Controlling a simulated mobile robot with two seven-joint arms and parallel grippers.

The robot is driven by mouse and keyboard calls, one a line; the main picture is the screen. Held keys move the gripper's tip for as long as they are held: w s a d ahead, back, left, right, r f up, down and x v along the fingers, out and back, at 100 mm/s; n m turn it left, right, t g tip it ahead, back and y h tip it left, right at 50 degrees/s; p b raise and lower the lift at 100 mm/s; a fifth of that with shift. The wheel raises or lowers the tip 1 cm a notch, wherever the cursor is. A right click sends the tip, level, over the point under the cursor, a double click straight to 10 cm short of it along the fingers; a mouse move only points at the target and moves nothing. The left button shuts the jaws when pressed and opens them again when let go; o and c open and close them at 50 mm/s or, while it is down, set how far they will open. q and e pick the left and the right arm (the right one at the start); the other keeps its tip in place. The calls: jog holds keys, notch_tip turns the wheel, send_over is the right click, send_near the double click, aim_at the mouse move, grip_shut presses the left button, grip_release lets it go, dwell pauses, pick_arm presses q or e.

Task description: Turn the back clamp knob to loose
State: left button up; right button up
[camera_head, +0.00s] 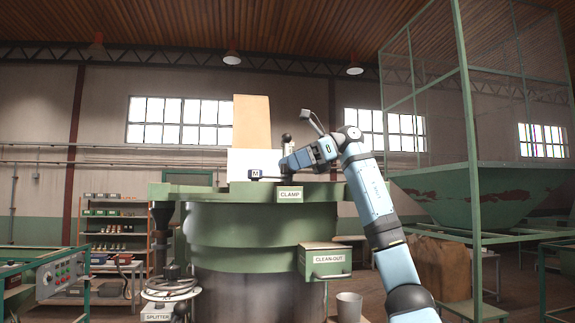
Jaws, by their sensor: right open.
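The green machine top (215,190) carries a white CLAMP label (290,195) on its front edge. My right arm reaches in from the lower right and bends over the top. My right gripper (284,164) is open, pointing left above the top, behind and above the label. A small grey upright piece (287,142) shows just above the gripper; I cannot tell whether it is a clamp knob. The back clamp knob cannot be made out clearly, and my gripper and wrist cover part of that area. My left gripper is not in view.
A CLEAN-OUT box (325,261) juts out below. A SPLITTER handwheel (171,290) and a control panel (60,274) are lower left.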

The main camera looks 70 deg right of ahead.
jog(key=p+v, duration=0.2)
jog(key=v, duration=1)
jog(key=shift+s+d+p, duration=0.2)
jog(key=shift+s+p, duration=0.15)
